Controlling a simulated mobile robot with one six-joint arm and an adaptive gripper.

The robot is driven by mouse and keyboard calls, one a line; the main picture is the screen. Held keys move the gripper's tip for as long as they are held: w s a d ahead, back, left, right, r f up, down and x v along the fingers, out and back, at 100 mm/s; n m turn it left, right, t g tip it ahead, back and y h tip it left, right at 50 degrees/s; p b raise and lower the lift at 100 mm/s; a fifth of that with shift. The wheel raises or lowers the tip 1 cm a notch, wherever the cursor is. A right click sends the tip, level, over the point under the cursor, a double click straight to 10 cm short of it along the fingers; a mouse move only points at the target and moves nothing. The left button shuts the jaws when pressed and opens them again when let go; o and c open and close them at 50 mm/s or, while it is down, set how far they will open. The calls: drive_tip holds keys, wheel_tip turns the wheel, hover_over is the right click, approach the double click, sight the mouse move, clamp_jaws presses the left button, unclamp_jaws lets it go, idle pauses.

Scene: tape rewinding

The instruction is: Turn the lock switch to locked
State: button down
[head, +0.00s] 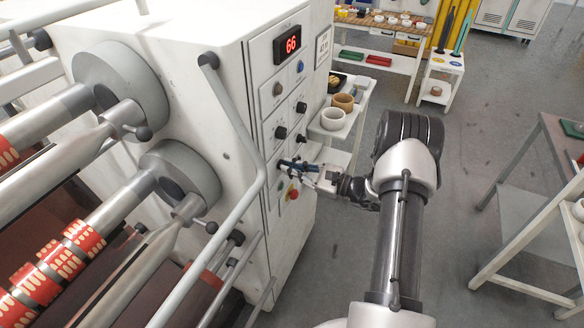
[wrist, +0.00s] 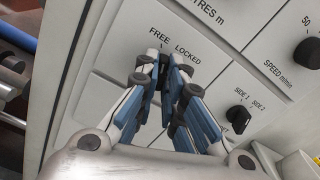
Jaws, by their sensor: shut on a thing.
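My gripper (head: 291,165) is at the lower part of the white machine's control panel. In the wrist view my gripper (wrist: 168,66) has its blue-padded fingers closed around the lock switch (wrist: 165,56), just below the printed words FREE (wrist: 160,34) and LOCKED (wrist: 188,55). Only a small dark part of the switch shows between the fingertips. Its pointer direction is hard to tell. In the head view the switch is hidden by the gripper.
Other dark knobs sit nearby, such as the side selector (wrist: 237,117) and the speed knob (wrist: 307,52). A red stop button (head: 292,191) is just below my gripper. A long grey bar (head: 243,125) runs left of the panel. A shelf with pots (head: 333,119) stands behind.

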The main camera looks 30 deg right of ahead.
drive_tip(key=shift+m+p, duration=1.3)
drive_tip(key=shift+m, duration=3.6)
drive_tip(key=c, duration=1.7)
unclamp_jaws()
drive_tip(key=v, duration=1.2)
